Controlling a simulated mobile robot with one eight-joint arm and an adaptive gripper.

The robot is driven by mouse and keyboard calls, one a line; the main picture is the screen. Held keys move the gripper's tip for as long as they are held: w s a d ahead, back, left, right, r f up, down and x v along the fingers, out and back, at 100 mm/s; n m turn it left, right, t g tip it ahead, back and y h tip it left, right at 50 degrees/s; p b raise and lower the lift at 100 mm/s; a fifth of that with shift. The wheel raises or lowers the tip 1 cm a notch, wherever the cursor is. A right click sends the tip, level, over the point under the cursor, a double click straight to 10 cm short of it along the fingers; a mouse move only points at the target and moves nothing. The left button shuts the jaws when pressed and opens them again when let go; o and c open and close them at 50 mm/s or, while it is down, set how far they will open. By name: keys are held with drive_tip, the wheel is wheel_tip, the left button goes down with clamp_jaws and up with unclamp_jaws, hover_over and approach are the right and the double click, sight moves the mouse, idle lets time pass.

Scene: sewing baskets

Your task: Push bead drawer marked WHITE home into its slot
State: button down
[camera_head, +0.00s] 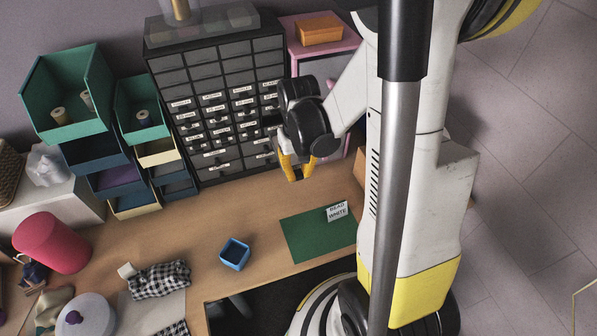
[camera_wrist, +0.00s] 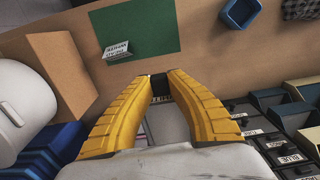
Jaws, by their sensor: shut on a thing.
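The drawer cabinet (camera_head: 222,100) is dark, with rows of grey drawers, several with white labels. My gripper (camera_head: 297,176) is in front of its lower right part, with yellow fingers pointing down. In the wrist view the fingertips (camera_wrist: 160,82) are closed on a small dark piece (camera_wrist: 160,88), apparently the handle of a drawer. A drawer (camera_wrist: 168,122) with a pale inside and a partly covered label lies between the fingers; it seems to stand out from the cabinet. I cannot read its label fully. The gripper and arm hide this part of the cabinet in the head view.
A green mat (camera_head: 310,236) with a card (camera_head: 337,211) reading "BEAD WHITE" lies on the wooden table (camera_head: 205,240). A blue cup (camera_head: 235,253) stands nearby. Stacked bins (camera_head: 66,95) stand left of the cabinet. A pink shelf (camera_head: 318,48) is to its right.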

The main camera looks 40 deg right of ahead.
sight(292, 161)
drive_tip(key=shift+w+d+b, duration=0.1)
drive_tip(key=shift+w+d, duration=0.2)
drive_tip(key=shift+w, duration=0.65)
drive_tip(key=shift+w+d+b, duration=0.1)
drive_tip(key=shift+w+d, duration=0.15)
drive_tip(key=shift+w, duration=0.65)
drive_tip(key=shift+w+d+b, duration=0.1)
drive_tip(key=shift+w+d, duration=0.2)
drive_tip(key=shift+w, duration=0.65)
drive_tip(key=w+d+b, duration=0.1)
drive_tip(key=w+d, duration=0.2)
drive_tip(key=w, duration=0.7)
drive_tip(key=shift+w, duration=0.2)
idle(3.3)
drive_tip(key=shift+s, duration=0.1)
